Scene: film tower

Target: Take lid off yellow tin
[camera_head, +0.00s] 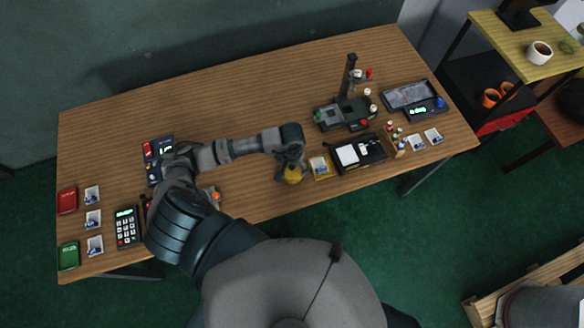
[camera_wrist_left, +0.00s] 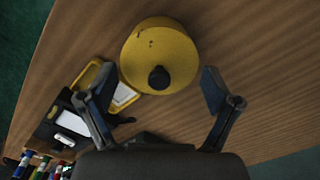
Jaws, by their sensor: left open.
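The yellow tin (camera_head: 292,175) stands on the wooden table near its front edge, partly hidden by my left gripper (camera_head: 290,160) in the head view. In the left wrist view the round yellow lid (camera_wrist_left: 160,54) is seen from above, with a black knob (camera_wrist_left: 159,78) on it. My left gripper also shows in the left wrist view (camera_wrist_left: 163,98). Its two fingers are apart, one on each side of the knob's line and short of the lid in the picture. It holds nothing. My right gripper is not in view.
A yellow tray (camera_head: 320,167) and a black tray (camera_head: 357,154) lie right of the tin. A dark stand device (camera_head: 344,112) stands behind them. A keypad (camera_head: 127,226) and several packets are at the left. The table's back middle is clear.

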